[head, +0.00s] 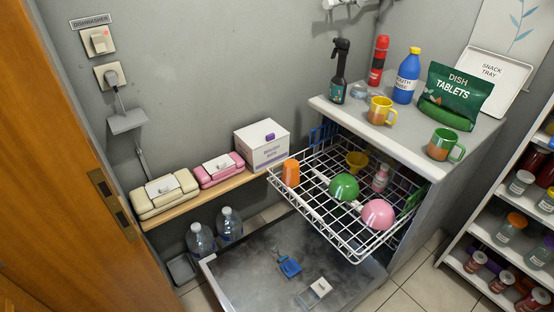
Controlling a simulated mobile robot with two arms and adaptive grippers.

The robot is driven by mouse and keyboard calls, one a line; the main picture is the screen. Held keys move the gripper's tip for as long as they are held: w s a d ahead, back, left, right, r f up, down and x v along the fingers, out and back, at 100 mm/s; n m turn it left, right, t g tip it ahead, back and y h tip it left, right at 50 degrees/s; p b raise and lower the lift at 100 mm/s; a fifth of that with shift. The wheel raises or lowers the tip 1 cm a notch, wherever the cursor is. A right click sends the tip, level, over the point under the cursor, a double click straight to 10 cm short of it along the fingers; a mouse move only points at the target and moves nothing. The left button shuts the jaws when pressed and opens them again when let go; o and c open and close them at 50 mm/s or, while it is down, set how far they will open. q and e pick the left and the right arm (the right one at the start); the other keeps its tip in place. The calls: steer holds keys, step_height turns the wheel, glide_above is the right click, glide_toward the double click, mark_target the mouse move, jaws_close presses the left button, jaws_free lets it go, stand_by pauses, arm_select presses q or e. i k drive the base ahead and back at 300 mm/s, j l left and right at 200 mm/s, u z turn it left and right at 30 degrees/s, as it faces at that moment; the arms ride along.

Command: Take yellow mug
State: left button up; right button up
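A yellow mug (381,110) stands upright on the grey top of the dishwasher cabinet (345,107). Neither of my grippers shows in the head view.
A black spray bottle (339,75), a red bottle (379,60), a blue bottle (407,77) and a green dish tablets bag (455,97) stand near the mug. Below, the white wire rack (340,247) is pulled out over the open dishwasher door (240,275). Shelves (480,230) stand right.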

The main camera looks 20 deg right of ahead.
mark_target(380, 108)
steer(key=z, duration=1.25)
steer(key=i+l, duration=0.2)
steer(key=l+u, duration=0.05)
